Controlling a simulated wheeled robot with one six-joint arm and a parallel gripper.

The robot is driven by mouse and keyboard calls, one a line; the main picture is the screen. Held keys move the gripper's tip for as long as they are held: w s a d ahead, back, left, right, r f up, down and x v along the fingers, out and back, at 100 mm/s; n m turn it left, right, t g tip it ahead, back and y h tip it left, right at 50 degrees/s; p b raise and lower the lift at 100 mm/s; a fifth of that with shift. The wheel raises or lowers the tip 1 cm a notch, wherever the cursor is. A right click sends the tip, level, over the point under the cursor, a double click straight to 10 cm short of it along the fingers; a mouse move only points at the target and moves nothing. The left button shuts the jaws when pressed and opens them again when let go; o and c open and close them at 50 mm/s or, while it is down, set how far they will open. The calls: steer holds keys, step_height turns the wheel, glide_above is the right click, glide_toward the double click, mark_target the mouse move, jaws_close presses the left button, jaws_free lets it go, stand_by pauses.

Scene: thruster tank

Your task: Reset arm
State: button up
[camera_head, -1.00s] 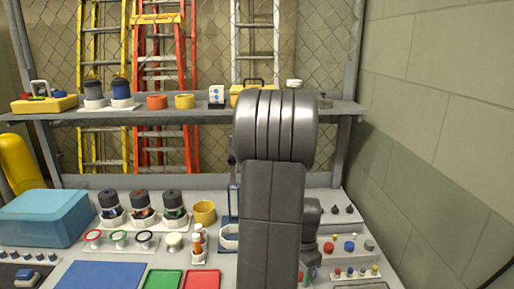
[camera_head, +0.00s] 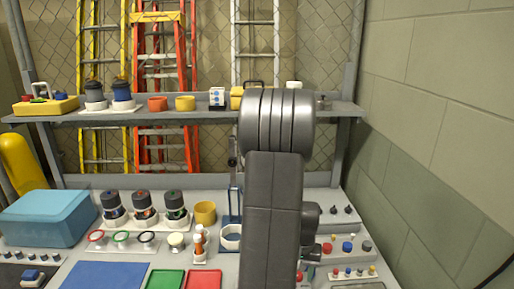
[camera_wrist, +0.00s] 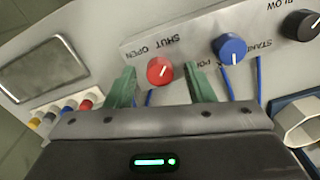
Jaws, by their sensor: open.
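My gripper (camera_wrist: 160,70) shows in the wrist view as two green fingers, spread apart with nothing held between them. A red knob (camera_wrist: 160,71) marked OPEN and SHUT appears between the fingertips; I cannot tell whether they touch it. A blue knob (camera_wrist: 229,48) sits just right of the right finger, and a black knob (camera_wrist: 301,25) is farther right. In the head view my grey arm stands upright over the right half of the bench and hides most of the gripper.
The bench holds a blue box (camera_head: 47,218), a yellow cup (camera_head: 205,213), red (camera_head: 203,280) and green (camera_head: 165,280) trays, and small knobs (camera_head: 348,247) at right. A shelf (camera_head: 215,114) crosses behind my arm. A block wall (camera_head: 440,120) bounds the right side.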

steer(key=shift+n+p, duration=0.55)
steer(key=shift+n, duration=0.95)
